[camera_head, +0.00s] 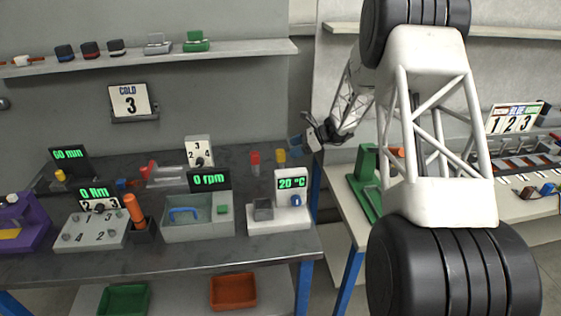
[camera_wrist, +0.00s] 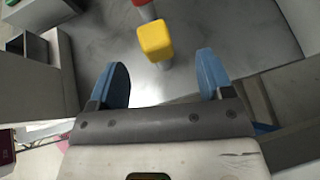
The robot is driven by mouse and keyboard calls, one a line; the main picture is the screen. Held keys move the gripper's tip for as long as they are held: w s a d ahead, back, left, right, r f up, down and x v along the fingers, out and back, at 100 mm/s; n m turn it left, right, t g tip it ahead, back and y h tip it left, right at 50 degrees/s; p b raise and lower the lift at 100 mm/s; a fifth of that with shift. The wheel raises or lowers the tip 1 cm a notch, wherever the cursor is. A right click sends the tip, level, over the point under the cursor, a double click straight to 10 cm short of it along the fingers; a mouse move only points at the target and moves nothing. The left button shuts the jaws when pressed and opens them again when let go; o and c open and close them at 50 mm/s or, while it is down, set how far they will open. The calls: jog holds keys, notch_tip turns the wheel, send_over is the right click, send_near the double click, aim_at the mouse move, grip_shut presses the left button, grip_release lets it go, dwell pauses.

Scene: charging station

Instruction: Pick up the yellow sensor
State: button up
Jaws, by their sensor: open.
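The yellow sensor (camera_head: 281,156) stands on the dark metal table behind the station with the 20 °C display. In the wrist view the yellow sensor (camera_wrist: 155,41) shows as a yellow block at the upper middle, on a grey stem. My gripper (camera_head: 303,139) is just to the right of the sensor in the head view. In the wrist view my gripper (camera_wrist: 162,80) has its two blue fingers wide apart with nothing between them. The sensor lies beyond the fingertips, roughly in line with the gap, and apart from them.
A red-topped sensor (camera_head: 254,157) stands close to the left of the yellow one. The temperature station (camera_head: 278,220) stands in front of them, and its display panel rises nearby. The table's right edge is close. Bare metal table (camera_wrist: 105,45) surrounds the sensor.

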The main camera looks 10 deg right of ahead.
aim_at(281, 153)
jog(key=shift+w+a+f, duration=0.1)
jog(key=shift+a+f, duration=0.2)
jog(key=shift+a, duration=0.25)
jog(key=shift+a, duration=0.15)
jog(key=shift+s+x, duration=0.1)
jog(key=shift+x, duration=1.15)
jog(key=shift+s+x, duration=0.15)
jog(key=shift+x, duration=1.1)
jog(key=c, duration=1.1)
jog(key=shift+r, duration=0.1)
jog(key=shift+r, duration=4.95)
